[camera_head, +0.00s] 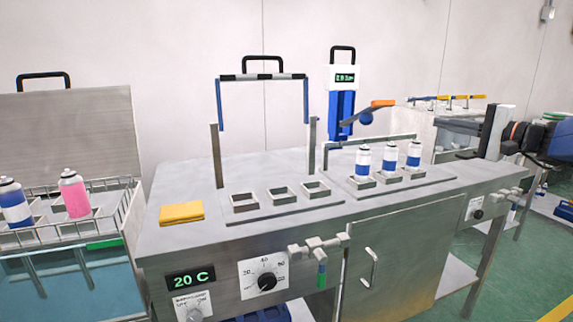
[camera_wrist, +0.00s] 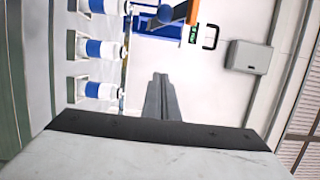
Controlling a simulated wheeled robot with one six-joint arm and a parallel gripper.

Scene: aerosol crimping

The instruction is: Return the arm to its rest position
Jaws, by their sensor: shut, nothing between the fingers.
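My gripper (camera_head: 466,154) is at the right end of the steel bench in the head view, with my dark arm reaching in from the right edge. In the wrist view its two grey fingers (camera_wrist: 160,85) are together with nothing between them. It is apart from the three blue-and-white cans (camera_head: 388,160), which stand upright in a row of square holders to its left. The cans also show sideways along the left of the wrist view (camera_wrist: 102,50).
A water bath (camera_head: 75,290) at left has a wire rack with a pink can (camera_head: 74,196) and a blue-and-white can (camera_head: 14,205).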

